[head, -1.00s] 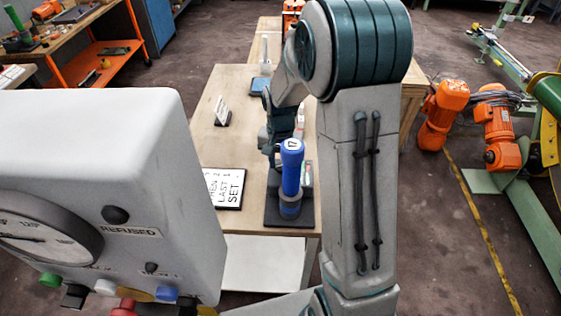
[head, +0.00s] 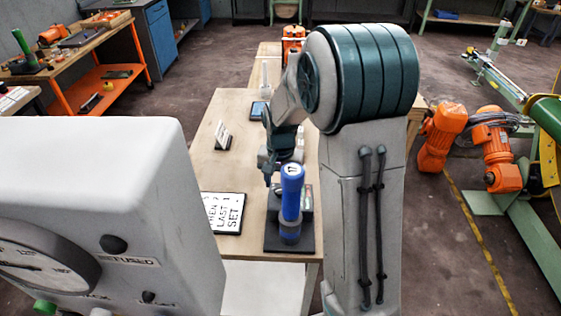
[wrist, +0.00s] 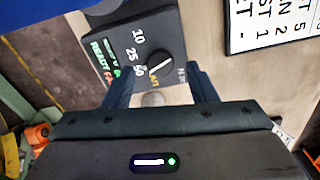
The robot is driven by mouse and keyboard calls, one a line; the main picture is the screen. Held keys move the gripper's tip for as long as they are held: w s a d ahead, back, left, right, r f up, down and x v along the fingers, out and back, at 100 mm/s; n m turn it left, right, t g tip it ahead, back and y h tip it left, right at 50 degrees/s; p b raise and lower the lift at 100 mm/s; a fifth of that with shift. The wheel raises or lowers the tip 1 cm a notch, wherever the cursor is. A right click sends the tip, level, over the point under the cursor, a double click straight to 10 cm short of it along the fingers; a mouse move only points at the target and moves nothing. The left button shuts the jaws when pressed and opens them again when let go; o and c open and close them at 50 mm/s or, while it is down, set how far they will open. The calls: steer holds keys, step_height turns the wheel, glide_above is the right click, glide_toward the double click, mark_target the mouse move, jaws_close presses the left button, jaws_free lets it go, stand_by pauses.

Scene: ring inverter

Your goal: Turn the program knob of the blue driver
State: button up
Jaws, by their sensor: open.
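The blue driver (head: 291,196), marked 17, stands upright on a black base (head: 290,245) near the front of the wooden table. In the wrist view its blue body (wrist: 45,14) fills the upper left corner. Its dark control box (wrist: 128,45) carries the program knob (wrist: 159,63), a round dark knob with a light pointer line, beside the numbers 10, 25 and 50. My gripper (wrist: 161,78) is open and empty. Its two blue-grey fingers straddle the area just below the knob, apart from it as far as I can tell. In the head view my gripper (head: 272,165) is behind the driver, partly hidden.
A lettered sign (head: 224,212) lies left of the driver, and a small standing card (head: 223,135) is farther back. A grey gauge box (head: 95,190) blocks the left foreground. A tablet-like blue item (head: 258,110) lies at the table's back. The table between is clear.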

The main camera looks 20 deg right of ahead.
mark_target(280, 190)
step_height(280, 190, up, 12)
stand_by(0.3)
stand_by(0.3)
